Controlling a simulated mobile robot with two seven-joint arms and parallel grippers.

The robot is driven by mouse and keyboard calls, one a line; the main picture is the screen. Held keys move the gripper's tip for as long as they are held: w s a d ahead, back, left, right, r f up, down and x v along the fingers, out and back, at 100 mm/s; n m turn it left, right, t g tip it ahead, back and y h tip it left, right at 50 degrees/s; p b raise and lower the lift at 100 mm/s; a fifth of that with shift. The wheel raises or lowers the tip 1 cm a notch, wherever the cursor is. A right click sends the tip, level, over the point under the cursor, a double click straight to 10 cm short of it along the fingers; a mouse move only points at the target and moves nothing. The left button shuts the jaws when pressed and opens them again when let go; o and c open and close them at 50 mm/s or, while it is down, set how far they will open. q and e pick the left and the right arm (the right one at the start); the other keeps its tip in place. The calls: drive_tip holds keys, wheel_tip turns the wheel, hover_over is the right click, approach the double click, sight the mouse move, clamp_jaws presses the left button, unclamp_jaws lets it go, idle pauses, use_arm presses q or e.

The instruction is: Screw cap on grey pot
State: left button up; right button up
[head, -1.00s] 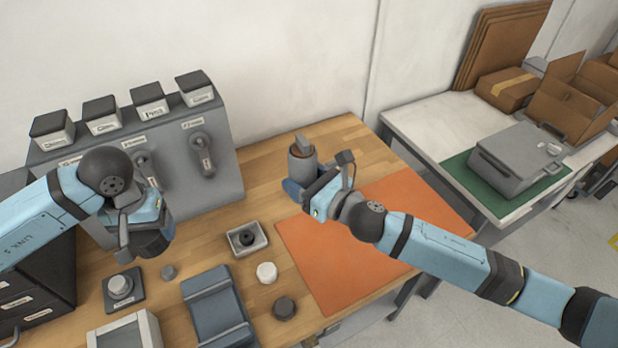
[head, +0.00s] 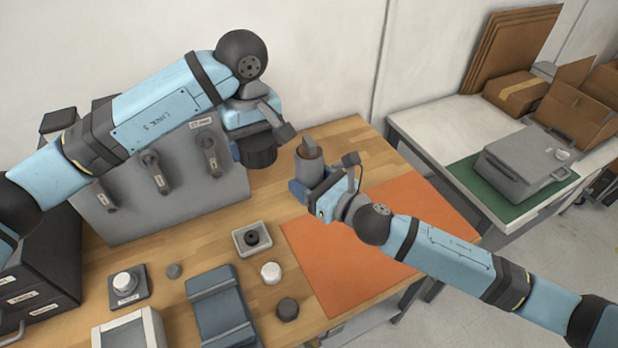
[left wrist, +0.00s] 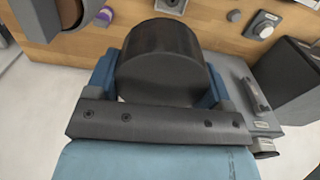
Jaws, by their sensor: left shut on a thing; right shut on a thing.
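The grey pot (head: 309,168) stands at the back of the wooden bench, near the orange mat. A brownish surface and a small grey upright part show at its top. My right gripper (head: 305,187) is shut on the pot low on its side. My left gripper (head: 258,137) is shut on a wide dark cap (head: 258,153), held up to the left of the pot and apart from it. In the left wrist view the dark cap (left wrist: 162,60) sits between the blue fingers and hides much of the bench.
A grey panel with several handles (head: 165,185) stands behind my left arm. A small tray (head: 252,238), a white knob (head: 271,272), a dark knob (head: 287,309) and a blue-grey cradle (head: 222,310) are in front.

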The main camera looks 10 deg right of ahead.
use_arm(q)
wheel_tip(320, 180, up, 6)
drive_tip(key=n, duration=0.1)
hover_over(307, 139)
drive_tip(key=shift+w+a+f, duration=0.1)
drive_tip(key=shift+a+f, duration=0.1)
drive_tip(key=shift+a, duration=0.25)
drive_tip(key=shift+d+r+n, duration=0.3)
drive_tip(key=shift+d+r, duration=0.1)
drive_tip(key=shift+d, duration=0.1)
drive_tip(key=shift+f, duration=0.1)
drive_tip(key=shift+f, duration=1.95)
drive_tip(key=shift+f, duration=0.1)
drive_tip(key=shift+f, duration=0.8)
drive_tip(key=shift+f, duration=0.55)
